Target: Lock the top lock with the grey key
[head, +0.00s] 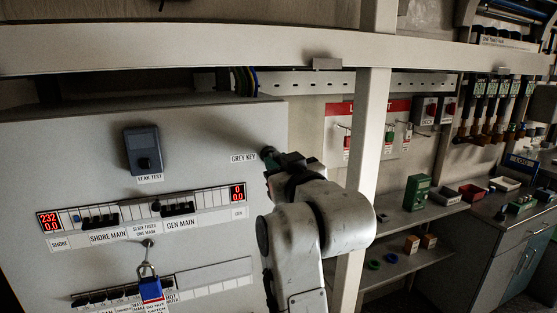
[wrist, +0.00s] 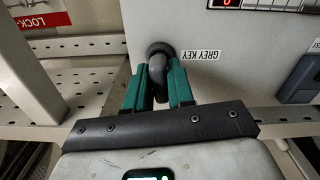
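A dark grey curved piece (wrist: 160,62) stands out from the pale panel beside the GREY KEY label (wrist: 213,54). The label also shows in the head view (head: 243,157). I cannot tell whether this piece is the key, the lock or both. My gripper (wrist: 160,80) has its green fingers on either side of the piece, close to it. I cannot tell whether they touch it. In the head view my gripper (head: 268,158) is at the panel's right edge, and my arm hides part of the panel. No lock is marked as the top one.
A blue padlock (head: 150,288) hangs low on the panel (head: 80,150). A LEAK TEST box (head: 144,150) and red displays are left of my gripper. A pale upright post (head: 367,150) stands close right of my arm. Shelves with small boxes lie beyond.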

